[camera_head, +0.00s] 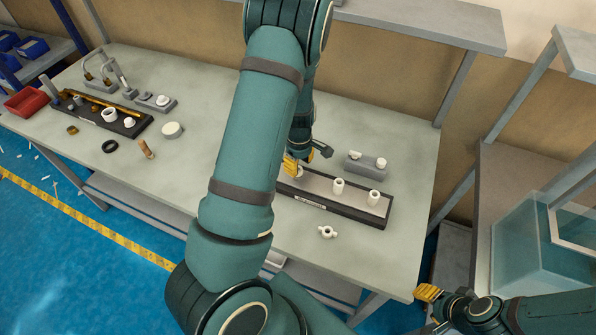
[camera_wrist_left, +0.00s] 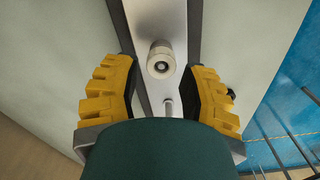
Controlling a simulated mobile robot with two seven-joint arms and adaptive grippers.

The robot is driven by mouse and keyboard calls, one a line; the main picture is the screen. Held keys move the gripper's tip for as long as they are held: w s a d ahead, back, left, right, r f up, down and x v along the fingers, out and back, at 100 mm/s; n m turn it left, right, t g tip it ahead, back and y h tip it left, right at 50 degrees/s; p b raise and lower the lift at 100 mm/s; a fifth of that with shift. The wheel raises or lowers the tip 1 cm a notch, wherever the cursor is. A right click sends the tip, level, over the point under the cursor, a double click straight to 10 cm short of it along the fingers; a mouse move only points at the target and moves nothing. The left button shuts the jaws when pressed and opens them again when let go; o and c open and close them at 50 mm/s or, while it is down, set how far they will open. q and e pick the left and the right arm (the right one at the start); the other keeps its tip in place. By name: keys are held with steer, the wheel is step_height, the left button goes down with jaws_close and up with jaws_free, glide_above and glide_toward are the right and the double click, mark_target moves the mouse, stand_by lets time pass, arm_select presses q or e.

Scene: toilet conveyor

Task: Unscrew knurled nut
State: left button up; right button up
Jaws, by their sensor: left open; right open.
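A white round part (camera_wrist_left: 161,60) with a hole in its top stands upright on a pale tray in the left wrist view. I take it for the knurled nut, but cannot make out knurling. My left gripper (camera_wrist_left: 160,78) is open, one yellow finger on each side of this part, with gaps between. A small grey pin (camera_wrist_left: 167,104) sits nearer on the same strip. In the head view my left gripper (camera_head: 291,165) is over the left end of the dark-edged tray (camera_head: 355,203), largely hidden by my arm. My right gripper (camera_head: 428,293) is open and empty off the table's right corner.
A grey block (camera_head: 365,163) sits behind. Another parts tray (camera_head: 125,122) is at left. The front middle of the table is clear.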

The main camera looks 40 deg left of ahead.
arm_select(q)
steer(key=m+b, duration=0.1)
steer(key=m, duration=0.3)
steer(key=shift+s+m, duration=0.1)
steer(key=shift+m, duration=0.2)
steer(key=m+b, duration=0.1)
steer(key=m, duration=0.2)
steer(key=m+b, duration=0.1)
steer(key=m, duration=0.3)
steer(key=shift+s, duration=0.1)
steer(key=m+b, duration=0.1)
steer(key=m, duration=0.3)
steer(key=shift+s+a, duration=0.1)
steer(key=shift+a, duration=0.05)
steer(key=m, duration=0.6)
steer(key=shift+a+b, duration=0.1)
steer(key=shift+b, duration=0.25)
steer(key=m, duration=0.5)
steer(key=shift+a+m+p, duration=0.1)
steer(key=shift+m+p, duration=0.3)
